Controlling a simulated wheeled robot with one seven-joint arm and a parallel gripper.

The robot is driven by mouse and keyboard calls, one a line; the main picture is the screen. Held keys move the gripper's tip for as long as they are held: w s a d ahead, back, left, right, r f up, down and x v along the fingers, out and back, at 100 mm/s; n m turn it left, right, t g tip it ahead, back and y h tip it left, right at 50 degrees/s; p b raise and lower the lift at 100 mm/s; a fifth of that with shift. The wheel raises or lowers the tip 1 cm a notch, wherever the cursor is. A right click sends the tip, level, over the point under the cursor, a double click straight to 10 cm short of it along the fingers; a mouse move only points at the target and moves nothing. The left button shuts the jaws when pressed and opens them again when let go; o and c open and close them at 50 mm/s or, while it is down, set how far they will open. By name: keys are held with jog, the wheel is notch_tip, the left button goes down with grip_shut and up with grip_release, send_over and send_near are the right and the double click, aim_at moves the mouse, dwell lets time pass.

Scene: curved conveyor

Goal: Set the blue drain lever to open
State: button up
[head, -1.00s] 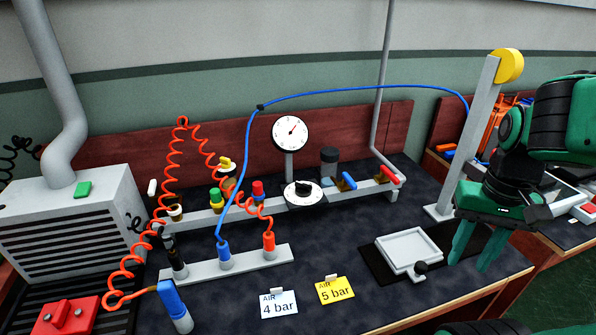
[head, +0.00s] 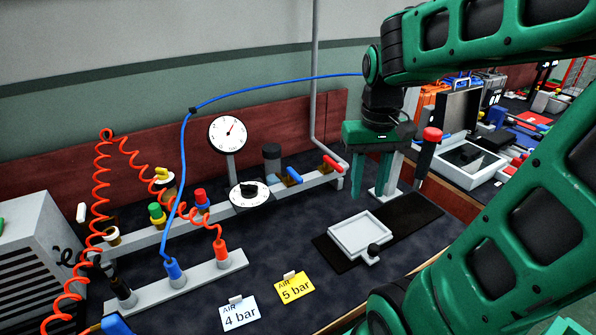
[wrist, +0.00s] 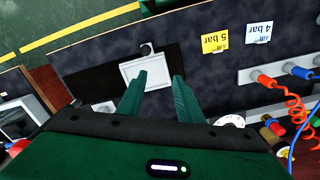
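The blue drain lever (head: 293,175) sits on a brass valve on the grey manifold rail, left of the red lever (head: 332,163) in the head view. It slants, and its exact setting is hard to read at this size. My gripper (head: 370,188) hangs fingers down to the right of the rail's end, apart from both levers. In the wrist view the two green fingers (wrist: 159,80) are spread with nothing between them. I cannot clearly make out the blue lever in the wrist view.
A dial gauge (head: 227,134) and a black knob (head: 249,194) stand left of the lever. A dark cylinder (head: 272,158) is behind it. A white tray (head: 345,248) lies on a black mat. Blue and orange hoses cross the left side.

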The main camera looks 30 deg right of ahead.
jog(key=w+r+n, duration=0.1)
jog(key=w+n, duration=0.1)
jog(key=w, duration=1.1)
jog(key=n, duration=0.3)
send_near(297, 176)
notch_tip(297, 176, down, 8)
jog(key=shift+d+f, duration=0.1)
jog(key=shift+d, duration=0.05)
